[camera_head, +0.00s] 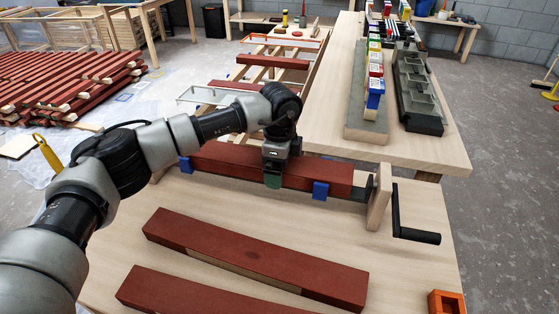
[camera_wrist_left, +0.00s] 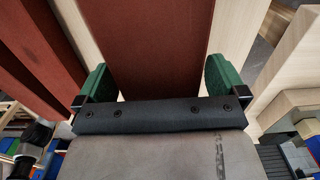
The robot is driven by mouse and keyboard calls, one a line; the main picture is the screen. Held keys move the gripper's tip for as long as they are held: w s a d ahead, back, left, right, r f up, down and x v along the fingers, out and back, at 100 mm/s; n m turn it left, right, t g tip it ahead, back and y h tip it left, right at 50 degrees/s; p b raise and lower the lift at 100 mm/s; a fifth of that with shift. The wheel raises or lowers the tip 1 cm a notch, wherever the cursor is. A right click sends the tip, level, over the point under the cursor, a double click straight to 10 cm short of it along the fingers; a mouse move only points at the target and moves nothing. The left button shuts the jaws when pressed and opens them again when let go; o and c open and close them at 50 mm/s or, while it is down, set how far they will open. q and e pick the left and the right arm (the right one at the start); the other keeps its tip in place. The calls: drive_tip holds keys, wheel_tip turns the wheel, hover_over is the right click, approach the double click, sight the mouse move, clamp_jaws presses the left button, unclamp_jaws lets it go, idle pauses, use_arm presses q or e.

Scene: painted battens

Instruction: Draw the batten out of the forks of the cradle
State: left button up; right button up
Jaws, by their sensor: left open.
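A dark red batten (camera_head: 222,157) lies in the blue forks of the cradle. The right fork (camera_head: 320,190) and the left fork (camera_head: 185,164) both show at its near side. My left gripper (camera_head: 273,178) is over the batten, between the forks, pointing down. In the left wrist view the green fingers of the gripper (camera_wrist_left: 158,78) stand open on either side of the batten (camera_wrist_left: 157,40). Whether either finger touches it I cannot tell. The far sides of the forks are mostly hidden. My right gripper is not in view.
A wooden end plate (camera_head: 379,197) with a black crank (camera_head: 415,235) stands at the batten's right end. Two more red battens lie in front, the nearer-to-cradle one (camera_head: 255,258) being closest. An orange block (camera_head: 446,302) is at the front right. A second table (camera_head: 440,150) stands behind.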

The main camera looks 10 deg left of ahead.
use_arm(q)
drive_tip(key=shift+c, duration=0.2)
drive_tip(key=c, duration=1.2)
drive_tip(key=o, duration=0.7)
drive_tip(key=shift+r, duration=0.1)
drive_tip(key=c, duration=0.4)
drive_tip(key=shift+r+p, duration=2.05)
drive_tip(key=shift+r, duration=0.95)
drive_tip(key=shift+r, duration=0.1)
drive_tip(key=shift+r+p, duration=0.95)
drive_tip(key=shift+r, duration=0.4)
